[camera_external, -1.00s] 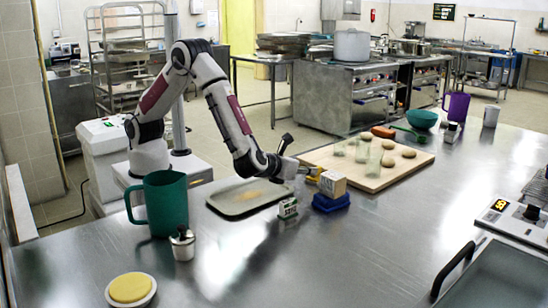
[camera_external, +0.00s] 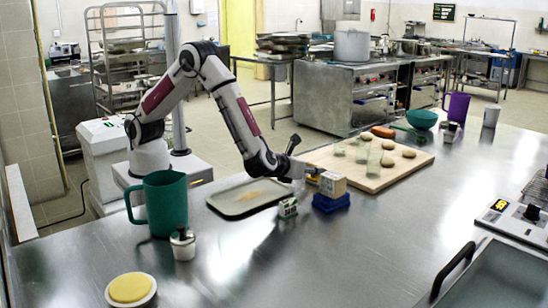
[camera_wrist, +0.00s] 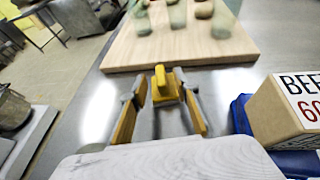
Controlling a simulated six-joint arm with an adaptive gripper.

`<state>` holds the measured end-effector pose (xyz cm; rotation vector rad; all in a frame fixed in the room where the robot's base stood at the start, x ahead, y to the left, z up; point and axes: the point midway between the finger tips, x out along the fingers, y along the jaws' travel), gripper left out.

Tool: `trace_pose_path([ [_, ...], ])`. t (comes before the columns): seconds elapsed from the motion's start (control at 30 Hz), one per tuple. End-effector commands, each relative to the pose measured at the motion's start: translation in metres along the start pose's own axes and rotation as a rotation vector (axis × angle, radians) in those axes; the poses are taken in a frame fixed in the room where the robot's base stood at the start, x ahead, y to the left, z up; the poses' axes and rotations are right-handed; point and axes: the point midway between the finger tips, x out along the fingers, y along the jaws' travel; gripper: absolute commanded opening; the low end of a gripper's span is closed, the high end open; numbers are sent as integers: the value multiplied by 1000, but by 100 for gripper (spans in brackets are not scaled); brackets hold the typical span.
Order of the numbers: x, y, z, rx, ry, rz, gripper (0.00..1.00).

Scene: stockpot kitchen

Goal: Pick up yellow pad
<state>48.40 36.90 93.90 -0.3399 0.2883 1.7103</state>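A small yellow block-like piece (camera_wrist: 166,86) with a raised upright part shows in the wrist view, just in front of the pale wooden board. My gripper (camera_wrist: 162,90) has its two yellow-lined fingers spread on either side of this piece. The right finger lies close to it; I cannot tell whether they touch. In the external view my gripper (camera_external: 306,172) is low over the table, left of the cardboard box, and largely hides the piece. A round yellow disc (camera_external: 130,287) sits in a white dish at the lower left, far from my gripper.
A cardboard box (camera_external: 333,184) stands on a blue base (camera_external: 331,202) close right of my gripper. The wooden board (camera_external: 384,180) holds glasses and rolls.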

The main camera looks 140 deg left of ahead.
Motion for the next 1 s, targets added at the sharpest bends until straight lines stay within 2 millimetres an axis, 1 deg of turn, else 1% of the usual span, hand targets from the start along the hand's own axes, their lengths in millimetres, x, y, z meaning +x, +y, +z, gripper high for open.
trace_pose_path([
  [0.03,6,0,1,0,0,2,31],
  [0.2,26,-1,3,0,0,2,31],
  [0.33,36,-1,3,0,0,1,31],
  [0.47,40,-2,3,0,1,0,31],
  [0.93,39,-2,3,0,1,-1,31],
  [0.97,39,-2,3,0,1,-1,23],
  [1.0,39,-2,3,0,0,-1,12],
])
